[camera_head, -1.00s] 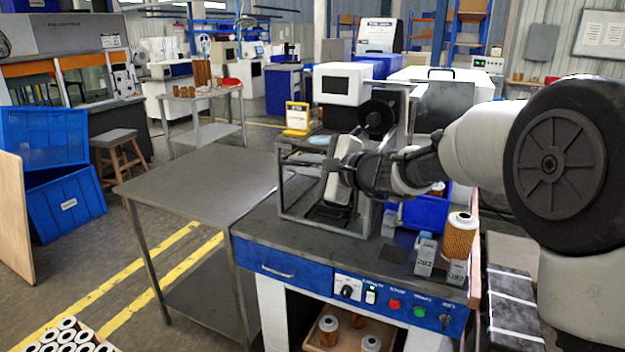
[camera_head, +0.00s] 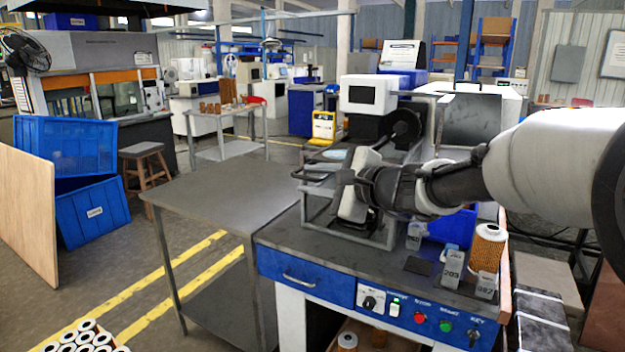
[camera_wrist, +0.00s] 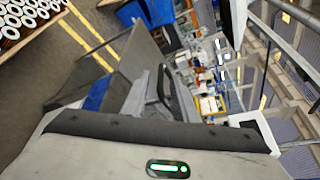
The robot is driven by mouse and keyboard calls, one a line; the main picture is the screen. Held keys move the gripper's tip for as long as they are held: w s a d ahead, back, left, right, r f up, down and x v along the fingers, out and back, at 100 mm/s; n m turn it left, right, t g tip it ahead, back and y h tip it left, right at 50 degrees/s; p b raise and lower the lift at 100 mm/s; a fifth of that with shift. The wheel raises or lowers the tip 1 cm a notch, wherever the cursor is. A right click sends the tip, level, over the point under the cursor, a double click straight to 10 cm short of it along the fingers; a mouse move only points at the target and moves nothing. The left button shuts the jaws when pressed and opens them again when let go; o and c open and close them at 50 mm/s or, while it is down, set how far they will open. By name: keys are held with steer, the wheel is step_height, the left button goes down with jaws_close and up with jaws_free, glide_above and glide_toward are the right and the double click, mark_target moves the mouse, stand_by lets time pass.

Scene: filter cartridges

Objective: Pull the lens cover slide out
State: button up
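My gripper (camera_head: 347,185) is at the open grey metal frame (camera_head: 306,205) on the workbench, in front of the machine with a black wheel. Its white and black body overlaps the frame in the head view. I cannot clearly make out the lens cover slide; my gripper and arm cover much of the frame's inside. A grey bar (camera_head: 312,170) sticks out left of the frame's top. In the wrist view, the gripper body with a green light (camera_wrist: 168,169) fills the bottom, and its fingertips cannot be told apart.
The blue-fronted bench (camera_head: 325,288) carries knobs and buttons, an orange filter cartridge (camera_head: 487,247), grey numbered blocks (camera_head: 451,270) and a blue bin (camera_head: 452,226). A bare steel table (camera_head: 215,190) stands left. Blue crates (camera_head: 92,212) and a wooden board (camera_head: 28,215) are farther left.

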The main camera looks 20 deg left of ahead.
steer(key=shift+r, duration=0.15)
steer(key=shift+s+d+r, duration=0.1)
steer(key=shift+s+d, duration=0.05)
steer(key=shift+d, duration=0.15)
steer(key=p+v, duration=0.2)
steer(key=v, duration=1.4)
steer(key=shift+d, duration=0.35)
steer(key=shift+s, duration=0.1)
